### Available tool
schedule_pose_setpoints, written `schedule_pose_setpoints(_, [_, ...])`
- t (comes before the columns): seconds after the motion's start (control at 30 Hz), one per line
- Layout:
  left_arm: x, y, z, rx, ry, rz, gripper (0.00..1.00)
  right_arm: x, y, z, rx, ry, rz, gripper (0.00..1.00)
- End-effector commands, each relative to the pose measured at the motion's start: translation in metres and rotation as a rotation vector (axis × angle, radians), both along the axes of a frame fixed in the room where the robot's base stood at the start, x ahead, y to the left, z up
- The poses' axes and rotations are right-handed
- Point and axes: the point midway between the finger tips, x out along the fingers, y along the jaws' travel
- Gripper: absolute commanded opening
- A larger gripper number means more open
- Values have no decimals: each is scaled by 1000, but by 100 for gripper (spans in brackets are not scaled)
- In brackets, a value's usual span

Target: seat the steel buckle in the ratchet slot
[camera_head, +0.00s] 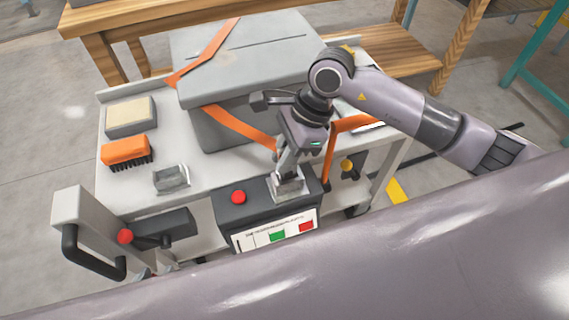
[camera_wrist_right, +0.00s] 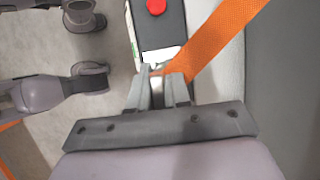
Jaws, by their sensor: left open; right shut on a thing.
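My right gripper (camera_head: 285,178) points down at the top of the dark ratchet box (camera_head: 229,212), beside its red button (camera_head: 238,197). It is shut on the steel buckle (camera_head: 291,190), which is at or just over the box's top; whether it sits in the slot cannot be told, as the fingers cover it. The right wrist view shows the fingers (camera_wrist_right: 159,92) close together at the box edge (camera_wrist_right: 157,28). An orange strap (camera_head: 240,128) runs from the grey case down to the gripper; it crosses the right wrist view (camera_wrist_right: 222,42). My left gripper is not identifiable.
The grey lidded case (camera_head: 260,55) stands on the white cart (camera_head: 200,178). A lidded tray (camera_head: 130,117), an orange brush (camera_head: 126,150) and a metal block (camera_head: 171,178) lie left. A second strap (camera_head: 328,155) hangs right of the gripper. A black cart handle (camera_head: 95,255) stands lower left.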

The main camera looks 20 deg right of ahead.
Motion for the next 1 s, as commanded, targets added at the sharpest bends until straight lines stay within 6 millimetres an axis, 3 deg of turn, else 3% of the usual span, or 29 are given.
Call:
schedule_pose_setpoints(0.2, [0,-1,-4,-3,1,2,43,0,0,-32,-1,2,0,0])
schedule_pose_setpoints(0.97, [-1,2,-18,6,2,-4,43,-2,-2,-49,-8,7,0,0])
schedule_pose_setpoints(1.0, [-1,2,-18,7,1,-5,43,-2,-2,-50,-10,9,-1,20])
